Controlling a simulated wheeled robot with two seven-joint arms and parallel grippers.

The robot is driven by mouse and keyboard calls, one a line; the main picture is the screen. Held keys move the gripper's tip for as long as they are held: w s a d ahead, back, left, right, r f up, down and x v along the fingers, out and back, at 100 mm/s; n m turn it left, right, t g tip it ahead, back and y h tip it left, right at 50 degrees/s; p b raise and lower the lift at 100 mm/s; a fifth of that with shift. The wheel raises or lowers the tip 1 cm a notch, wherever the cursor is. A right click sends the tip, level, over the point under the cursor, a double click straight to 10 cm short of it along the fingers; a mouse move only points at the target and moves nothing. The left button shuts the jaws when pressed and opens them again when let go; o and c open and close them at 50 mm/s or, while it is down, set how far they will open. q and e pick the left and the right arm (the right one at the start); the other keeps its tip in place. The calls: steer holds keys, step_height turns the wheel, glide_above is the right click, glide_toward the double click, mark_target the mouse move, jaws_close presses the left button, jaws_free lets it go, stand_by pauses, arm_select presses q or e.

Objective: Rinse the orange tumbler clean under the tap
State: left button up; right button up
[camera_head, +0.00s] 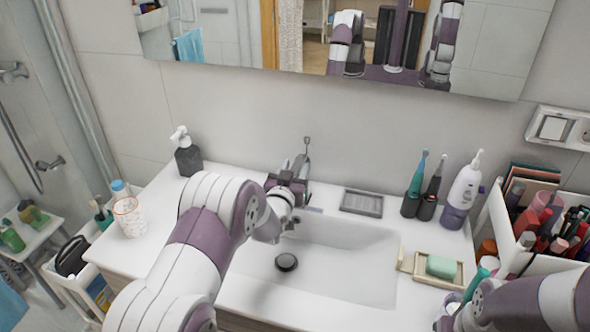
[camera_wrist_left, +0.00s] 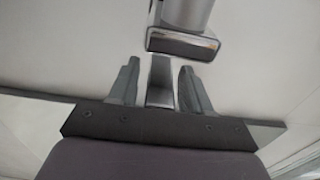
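A white tumbler with an orange pattern (camera_head: 130,216) stands upright at the left end of the white counter. Its inside is too small to judge. The chrome tap (camera_head: 307,145) is behind the sink basin and is largely hidden by my left gripper (camera_head: 300,168). In the left wrist view, the two fingers of the left gripper (camera_wrist_left: 158,90) stand apart on either side of a metal tap part (camera_wrist_left: 162,82), with gaps on both sides. My right arm is at the lower right; its gripper (camera_head: 452,316) is cut off by the picture edge and its fingers are unclear.
The basin (camera_head: 340,262) looks empty around its dark drain (camera_head: 286,262). A soap dish (camera_head: 452,268) with green soap sits at right. Electric toothbrushes (camera_head: 416,188), a white-purple bottle (camera_head: 463,190) and a cosmetics box (camera_head: 500,215) stand beyond. A dark dispenser (camera_head: 187,158) stands back left.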

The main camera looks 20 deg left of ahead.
arm_select(q)
jaws_close()
steer(key=shift+w+r+g+p, duration=0.1)
steer(key=shift+r+g+p, duration=0.5)
steer(key=shift+r+p, duration=0.3)
steer(key=shift+f+g+p, duration=0.1)
steer(key=shift+g+p, duration=0.2)
steer(key=shift+f, duration=0.15)
steer(key=shift+o, duration=1.2)
jaws_free()
steer(key=s+r+b, duration=0.2)
steer(key=s, duration=1)
steer(key=shift+s+a+b, duration=0.2)
steer(key=shift+b, duration=0.2)
